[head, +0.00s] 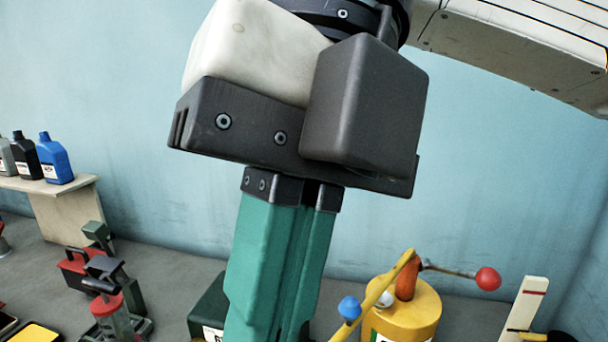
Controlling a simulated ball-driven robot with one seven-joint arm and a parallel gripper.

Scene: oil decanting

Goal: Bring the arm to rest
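My gripper (280,265) hangs down in the middle of the head view, close to the camera. Its two teal fingers sit side by side under the middle of the dark grey palm, with only a narrow line between them, so it looks shut. The fingertips run out of the bottom of the view. I see nothing held in the visible part of the fingers. My arm reaches up and out of the top right of the view.
A yellow drum (402,312) with a red-knobbed crank stands to the right, a white post (527,305) beside it. A dark green container (209,308) is partly behind the fingers. Red-topped equipment (107,305) stands left. Several bottles, one blue (54,160), stand on a shelf (68,205).

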